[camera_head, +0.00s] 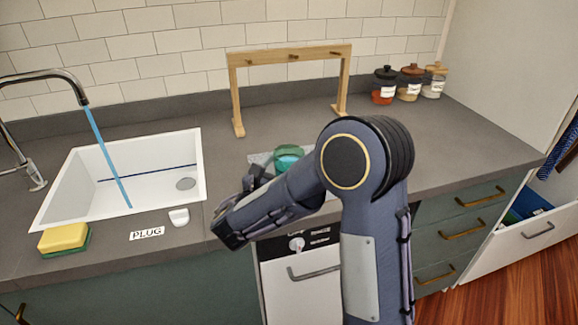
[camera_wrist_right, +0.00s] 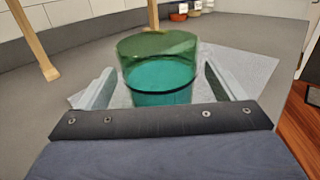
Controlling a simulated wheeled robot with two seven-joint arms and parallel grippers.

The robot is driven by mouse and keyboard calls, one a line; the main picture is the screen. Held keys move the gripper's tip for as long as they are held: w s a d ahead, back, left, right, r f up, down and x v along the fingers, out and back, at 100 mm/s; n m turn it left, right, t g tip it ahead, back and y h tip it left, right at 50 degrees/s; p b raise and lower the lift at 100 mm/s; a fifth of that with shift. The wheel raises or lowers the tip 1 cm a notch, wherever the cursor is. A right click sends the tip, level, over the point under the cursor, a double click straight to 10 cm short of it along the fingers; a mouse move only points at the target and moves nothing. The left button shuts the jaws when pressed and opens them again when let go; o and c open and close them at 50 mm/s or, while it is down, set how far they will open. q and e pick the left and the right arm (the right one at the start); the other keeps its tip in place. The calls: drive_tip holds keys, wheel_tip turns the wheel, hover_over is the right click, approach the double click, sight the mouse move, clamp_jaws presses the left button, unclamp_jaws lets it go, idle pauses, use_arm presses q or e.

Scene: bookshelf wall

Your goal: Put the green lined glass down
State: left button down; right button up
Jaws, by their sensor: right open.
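The green lined glass (camera_wrist_right: 158,72) stands upright on a light grey mat (camera_wrist_right: 228,66) on the counter, seen in the right wrist view. It is see-through green with a dark line around it and a teal lower part. My right gripper (camera_wrist_right: 158,90) is open, with one finger on each side of the glass and a visible gap to each. In the head view the glass (camera_head: 287,157) shows behind my right arm, and the mat (camera_head: 257,159) is mostly hidden. The right gripper (camera_head: 262,178) is partly hidden by its own wrist there. My left gripper is not clearly in view.
A wooden rack (camera_head: 291,54) stands behind the glass. A white sink (camera_head: 75,190) with running water is at the left, with a sponge (camera_head: 64,238) and white plug (camera_head: 179,217) near the front edge. Several jars (camera_head: 410,82) stand back right. A drawer (camera_head: 535,235) is open at right.

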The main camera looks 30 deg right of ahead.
drive_tip(key=v, duration=1)
drive_tip(key=shift+s+a+b, duration=0.2)
drive_tip(key=shift+s+b, duration=0.05)
drive_tip(key=shift+b, duration=0.05)
drive_tip(key=shift+d, duration=0.25)
drive_tip(key=s+d+f+m+g+y+p, duration=0.2)
drive_tip(key=s+d+m+g+y, duration=0.3)
drive_tip(key=s, duration=0.3)
drive_tip(key=s+d+f+m+g+y+p, duration=0.1)
drive_tip(key=s+d+m+g+y+p, duration=0.2)
drive_tip(key=s+m, duration=0.5)
drive_tip(key=s+a+r+m+t+y+p, duration=0.2)
drive_tip(key=s+a+r+m+t+y, duration=0.2)
drive_tip(key=a+m+y, duration=0.5)
drive_tip(key=s+r+m+y, duration=0.1)
drive_tip(key=s+m+y, duration=0.1)
drive_tip(key=m, duration=0.2)
drive_tip(key=shift+a+p, duration=0.3)
drive_tip(key=shift+r, duration=0.1)
